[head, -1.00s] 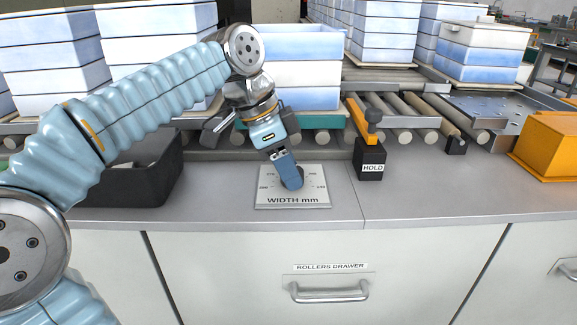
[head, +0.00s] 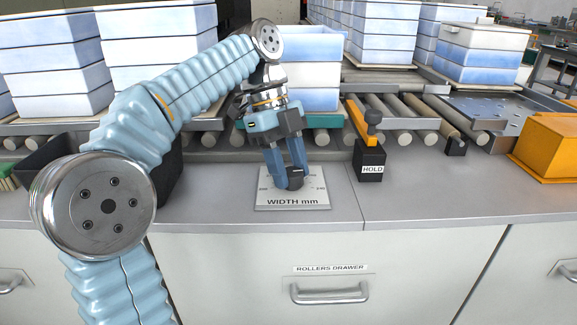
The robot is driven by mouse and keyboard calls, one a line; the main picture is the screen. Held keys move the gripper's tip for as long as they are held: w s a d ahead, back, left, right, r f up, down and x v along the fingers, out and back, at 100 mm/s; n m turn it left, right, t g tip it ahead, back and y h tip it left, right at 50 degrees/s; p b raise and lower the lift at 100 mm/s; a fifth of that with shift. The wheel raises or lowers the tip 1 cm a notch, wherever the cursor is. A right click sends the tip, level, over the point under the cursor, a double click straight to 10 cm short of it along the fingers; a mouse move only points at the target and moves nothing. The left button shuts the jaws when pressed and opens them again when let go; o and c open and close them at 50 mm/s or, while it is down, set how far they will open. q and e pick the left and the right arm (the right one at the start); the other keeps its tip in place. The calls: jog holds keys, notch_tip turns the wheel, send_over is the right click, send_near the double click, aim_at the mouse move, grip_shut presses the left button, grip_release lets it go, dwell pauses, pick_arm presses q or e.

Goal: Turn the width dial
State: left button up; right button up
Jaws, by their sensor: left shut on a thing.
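The width dial (head: 294,178) is a small dark knob on a light plate (head: 293,202) marked "WIDTH mm", lying on the grey counter. My left gripper (head: 290,182) comes down from above with one blue finger on each side of the knob. It is shut on the knob. The fingers and the knob hide part of the scale, and I cannot read where the dial points. My right gripper is not in view.
A black block marked "HOLD" (head: 369,165) with an orange lever (head: 359,121) stands right of the plate. A black bin (head: 168,178) is at left, partly behind my arm. Rollers (head: 410,117) and stacked bins lie behind. An orange box (head: 547,150) sits at right.

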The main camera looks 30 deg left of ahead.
pick_arm(q)
jog(key=shift+w+m+g+y, duration=0.1)
jog(key=shift+m+g+y, duration=0.3)
jog(key=shift+m, duration=1)
jog(key=o, duration=1.1)
jog(key=shift+c, duration=0.2)
